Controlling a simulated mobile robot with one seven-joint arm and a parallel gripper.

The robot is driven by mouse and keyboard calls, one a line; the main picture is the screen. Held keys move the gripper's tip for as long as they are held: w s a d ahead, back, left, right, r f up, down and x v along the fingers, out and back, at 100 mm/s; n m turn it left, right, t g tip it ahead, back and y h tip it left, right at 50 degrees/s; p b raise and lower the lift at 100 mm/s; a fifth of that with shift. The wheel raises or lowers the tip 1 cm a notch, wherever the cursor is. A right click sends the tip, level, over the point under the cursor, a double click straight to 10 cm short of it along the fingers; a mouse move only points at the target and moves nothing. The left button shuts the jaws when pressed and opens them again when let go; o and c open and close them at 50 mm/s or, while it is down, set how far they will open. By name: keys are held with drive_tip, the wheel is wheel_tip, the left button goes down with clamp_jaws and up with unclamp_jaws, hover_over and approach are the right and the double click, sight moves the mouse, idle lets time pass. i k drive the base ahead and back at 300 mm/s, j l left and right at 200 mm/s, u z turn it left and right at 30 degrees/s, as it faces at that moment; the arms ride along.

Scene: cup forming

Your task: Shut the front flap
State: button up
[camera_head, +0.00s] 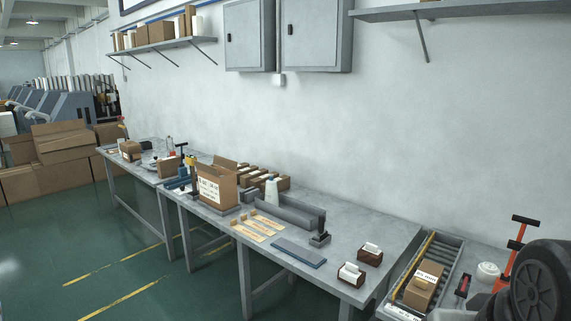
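An open brown carton (229,187) with a white printed label on its side stands on the long grey workbench (345,215). Its top flaps stick up; which one is the front flap I cannot tell at this size. A smaller brown carton (170,168) stands to its left. Another labelled brown carton (421,293) sits in the grey roller tray at the lower right, and its top looks closed. My gripper is not in view.
Yellow-brown strips (258,229), a blue-grey flat bar (299,253) and two small card boxes (369,255) lie on the bench. A dark wheel-like part (540,285) fills the lower right corner. Wall cabinets (316,38) hang above. The green floor at left is open.

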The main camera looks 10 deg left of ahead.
sight(206, 169)
drive_tip(key=u, duration=1.15)
drive_tip(key=i+u, duration=0.2)
drive_tip(key=i, duration=0.55)
drive_tip(key=i+u, duration=0.25)
drive_tip(key=i, duration=0.55)
drive_tip(key=i+u, duration=0.25)
drive_tip(key=i, duration=0.55)
drive_tip(key=i+z, duration=0.25)
drive_tip(key=i, duration=0.2)
drive_tip(key=i+j+z, duration=0.2)
drive_tip(key=i, duration=0.25)
drive_tip(key=i+j+z, duration=0.25)
drive_tip(key=i, duration=0.2)
drive_tip(key=i+j+z, duration=0.15)
drive_tip(key=z, duration=0.25)
drive_tip(key=i+j+z, duration=0.5)
drive_tip(key=z, duration=0.3)
drive_tip(key=i+j+z, duration=0.1)
drive_tip(key=j+z, duration=0.7)
drive_tip(key=i+j+z, duration=0.1)
drive_tip(key=i+j, duration=0.2)
drive_tip(key=j, duration=0.2)
drive_tip(key=i+l, duration=0.2)
drive_tip(key=l, duration=0.15)
